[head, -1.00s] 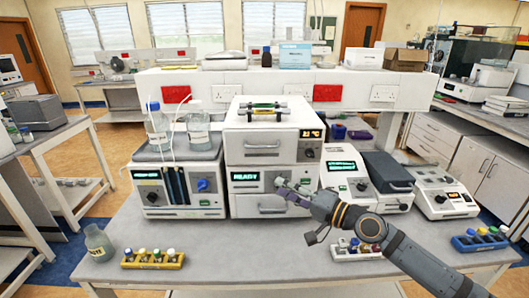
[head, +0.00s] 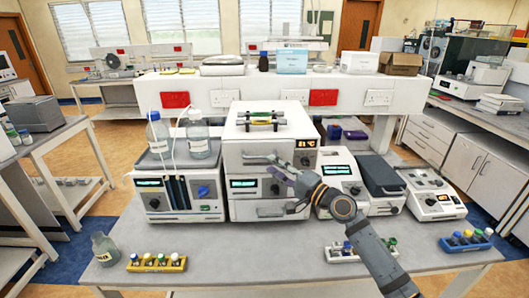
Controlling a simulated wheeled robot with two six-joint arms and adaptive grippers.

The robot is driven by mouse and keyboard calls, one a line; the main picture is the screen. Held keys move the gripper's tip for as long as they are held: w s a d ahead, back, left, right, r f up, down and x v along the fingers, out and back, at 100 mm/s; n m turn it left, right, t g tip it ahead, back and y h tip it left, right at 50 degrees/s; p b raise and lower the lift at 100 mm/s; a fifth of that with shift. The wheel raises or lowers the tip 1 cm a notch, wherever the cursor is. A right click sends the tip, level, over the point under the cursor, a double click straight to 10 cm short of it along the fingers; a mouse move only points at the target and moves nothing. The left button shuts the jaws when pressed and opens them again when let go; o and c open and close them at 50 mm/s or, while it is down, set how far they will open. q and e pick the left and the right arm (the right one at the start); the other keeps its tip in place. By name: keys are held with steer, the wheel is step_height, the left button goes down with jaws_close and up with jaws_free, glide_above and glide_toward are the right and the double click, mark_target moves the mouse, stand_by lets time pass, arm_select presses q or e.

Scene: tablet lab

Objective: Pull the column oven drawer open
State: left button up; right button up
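The column oven (head: 240,140) is the white upper unit of the middle stack, with a small temperature display (head: 306,143) at its right. Its drawer front has a grey bar handle (head: 255,157) and looks shut. My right gripper (head: 274,163) is at the right end of this handle, reaching in from the lower right. I cannot tell whether it touches the handle or how far its fingers are apart. My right arm covers part of the lower unit (head: 243,197), which has a green-lit display. My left gripper is not in view.
A pump unit (head: 176,208) with two bottles on top stands left of the stack. Other instruments (head: 433,195) stand to the right. Vial racks (head: 157,263) and a flask (head: 104,250) sit near the bench's front. The bench (head: 255,255) before the stack is mostly clear.

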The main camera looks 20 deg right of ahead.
mark_target(259, 147)
steer(key=p+x, duration=0.1)
steer(key=x, duration=0.3)
steer(key=shift+w+a, duration=0.2)
steer(key=shift+w, duration=0.15)
jaws_close()
